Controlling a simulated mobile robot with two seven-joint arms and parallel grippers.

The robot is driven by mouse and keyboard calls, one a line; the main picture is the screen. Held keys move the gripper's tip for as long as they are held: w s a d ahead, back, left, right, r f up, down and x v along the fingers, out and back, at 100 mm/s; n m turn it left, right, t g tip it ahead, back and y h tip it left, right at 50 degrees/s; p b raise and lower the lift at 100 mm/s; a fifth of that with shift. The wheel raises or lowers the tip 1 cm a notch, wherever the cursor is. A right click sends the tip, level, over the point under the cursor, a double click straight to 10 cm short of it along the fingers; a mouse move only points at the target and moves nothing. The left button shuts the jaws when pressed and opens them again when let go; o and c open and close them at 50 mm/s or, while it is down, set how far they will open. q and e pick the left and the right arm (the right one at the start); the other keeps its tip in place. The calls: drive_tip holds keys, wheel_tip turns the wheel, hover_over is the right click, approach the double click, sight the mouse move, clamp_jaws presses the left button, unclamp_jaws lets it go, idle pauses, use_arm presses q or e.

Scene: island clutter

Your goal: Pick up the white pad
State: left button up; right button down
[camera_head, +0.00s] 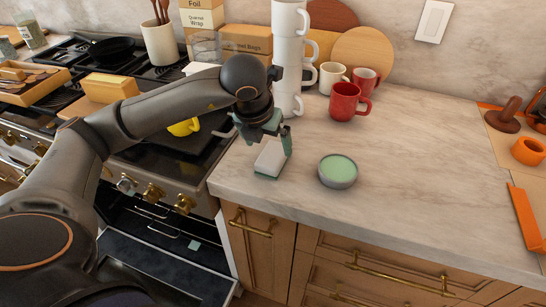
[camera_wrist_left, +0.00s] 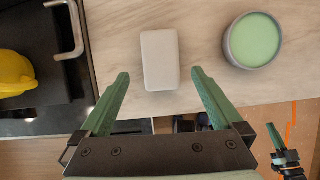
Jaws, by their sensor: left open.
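The white pad (camera_head: 270,157) is a small block with a green underside lying on the marble counter near its left front corner. It also shows in the left wrist view (camera_wrist_left: 159,60), centred just beyond my fingertips. My left gripper (camera_head: 262,140) is above and just behind the pad in the head view, partly covering its far edge. In the left wrist view, the left gripper's (camera_wrist_left: 160,76) green fingers are spread wide, one to each side of the pad's near end, with nothing between them gripped. A small part of what looks like my right gripper (camera_wrist_left: 287,160) shows at the lower right.
A round grey tin with green contents (camera_head: 338,171) stands right of the pad. Red mug (camera_head: 346,102) and stacked white cups (camera_head: 289,60) stand behind. The stove, with a yellow item (camera_head: 184,127), is left. The counter's right middle is clear.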

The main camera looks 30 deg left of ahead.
sight(273, 154)
use_arm(q)
drive_tip(key=p+x, duration=0.1)
drive_tip(key=x, duration=0.5)
drive_tip(key=shift+w+d+f, duration=0.1)
drive_tip(key=shift+f, duration=0.15)
drive_tip(key=shift+c, duration=0.2)
drive_tip(key=c, duration=1.3)
drive_tip(key=shift+o, duration=0.2)
drive_tip(key=shift+r, duration=0.2)
drive_tip(key=shift+r, duration=0.2)
wheel_tip(273, 154, up, 2)
drive_tip(key=shift+r, duration=0.1)
drive_tip(key=s+a+r+b, duration=0.3)
drive_tip(key=s+a+r, duration=0.3)
drive_tip(key=s+r, duration=0.4)
drive_tip(key=shift+s+a, duration=0.3)
drive_tip(key=shift+s, duration=0.9)
